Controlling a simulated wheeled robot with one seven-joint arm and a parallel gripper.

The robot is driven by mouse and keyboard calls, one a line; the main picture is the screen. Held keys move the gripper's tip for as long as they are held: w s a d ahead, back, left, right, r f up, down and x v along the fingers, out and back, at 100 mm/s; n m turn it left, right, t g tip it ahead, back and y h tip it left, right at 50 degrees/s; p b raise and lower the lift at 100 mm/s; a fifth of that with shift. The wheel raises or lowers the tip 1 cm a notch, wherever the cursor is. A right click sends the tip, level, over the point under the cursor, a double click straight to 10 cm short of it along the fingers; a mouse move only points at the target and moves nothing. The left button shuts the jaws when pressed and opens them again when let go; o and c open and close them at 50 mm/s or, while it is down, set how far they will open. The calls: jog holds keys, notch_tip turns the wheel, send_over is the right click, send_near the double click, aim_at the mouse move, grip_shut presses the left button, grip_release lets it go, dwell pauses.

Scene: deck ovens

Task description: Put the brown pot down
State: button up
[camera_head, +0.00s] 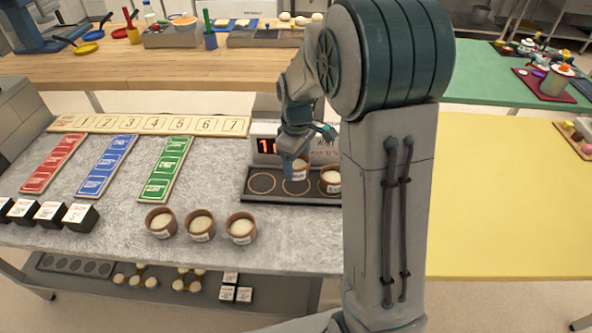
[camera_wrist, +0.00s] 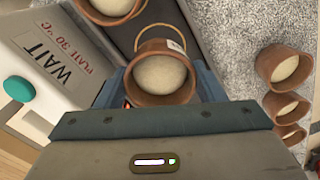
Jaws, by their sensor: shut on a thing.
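My gripper (camera_head: 292,157) is shut on a brown pot (camera_head: 301,170) with a pale filling. In the wrist view the held brown pot (camera_wrist: 163,82) sits upright between the two blue-grey fingers. It is over or just behind the dark tray (camera_head: 250,196) with ring marks; whether it touches the tray cannot be told. The left and middle rings look empty. A second brown pot (camera_head: 331,178) stands at the tray's right ring, and it also shows in the wrist view (camera_wrist: 112,5). My arm hides the tray's right end.
Three more pots (camera_head: 200,224) stand on the grey counter in front. A display box (camera_head: 265,145) reading "WAIT" stands behind the tray. Red, blue and green cards (camera_head: 105,166) and a numbered strip (camera_head: 150,124) lie to the left. Black boxes (camera_head: 50,213) stand at far left.

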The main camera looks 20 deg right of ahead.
aim_at(296, 172)
jog(key=shift+f, duration=2.05)
jog(key=shift+f, duration=0.1)
jog(key=shift+f, duration=0.15)
jog(key=o, duration=1.1)
